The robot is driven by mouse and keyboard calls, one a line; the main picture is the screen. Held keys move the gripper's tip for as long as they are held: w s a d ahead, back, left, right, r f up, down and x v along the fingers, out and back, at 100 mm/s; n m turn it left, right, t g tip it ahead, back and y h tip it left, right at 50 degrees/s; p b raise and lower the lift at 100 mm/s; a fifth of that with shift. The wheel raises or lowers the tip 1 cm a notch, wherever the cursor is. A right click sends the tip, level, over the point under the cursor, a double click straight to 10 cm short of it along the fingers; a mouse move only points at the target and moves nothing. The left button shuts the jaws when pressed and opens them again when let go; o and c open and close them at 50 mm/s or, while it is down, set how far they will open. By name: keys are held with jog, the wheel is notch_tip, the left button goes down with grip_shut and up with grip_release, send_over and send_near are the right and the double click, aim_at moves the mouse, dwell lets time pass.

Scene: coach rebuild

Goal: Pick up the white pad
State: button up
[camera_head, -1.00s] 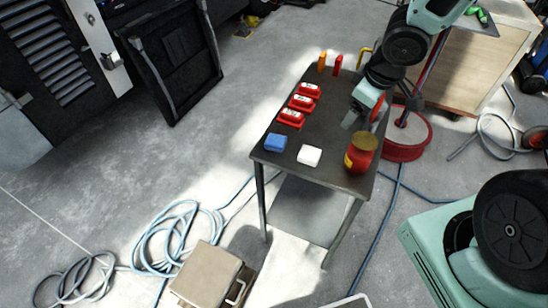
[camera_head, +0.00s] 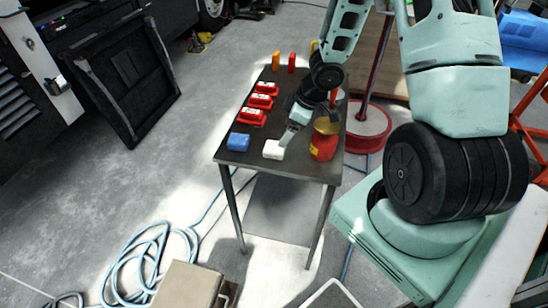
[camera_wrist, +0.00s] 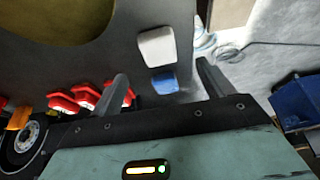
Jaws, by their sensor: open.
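The white pad (camera_head: 273,149) lies flat near the front edge of the dark table (camera_head: 231,160). It also shows in the wrist view (camera_wrist: 157,46), ahead of the gap between my fingers. My gripper (camera_head: 288,137) is just behind and right of the pad in the head view, pointing down toward it. In the wrist view my gripper (camera_wrist: 162,68) is open, with its fingers spread and nothing held. No contact with the pad is visible.
A blue pad (camera_head: 238,142) lies left of the white pad. A red jar (camera_head: 322,148) with a yellowish lid stands close on the right. Several red blocks (camera_head: 252,117) line the table's left side. Two upright pieces, orange (camera_head: 276,61) and red (camera_head: 291,63), stand at the back.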

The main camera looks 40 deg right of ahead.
aim_at(276, 147)
jog(key=b+x, duration=0.3)
jog(key=x, duration=0.5)
jog(key=shift+w+f+b, duration=0.2)
jog(key=shift+f+b, duration=0.05)
jog(key=shift+b, duration=0.05)
jog(key=shift+c, duration=0.3)
jog(key=c, duration=1)
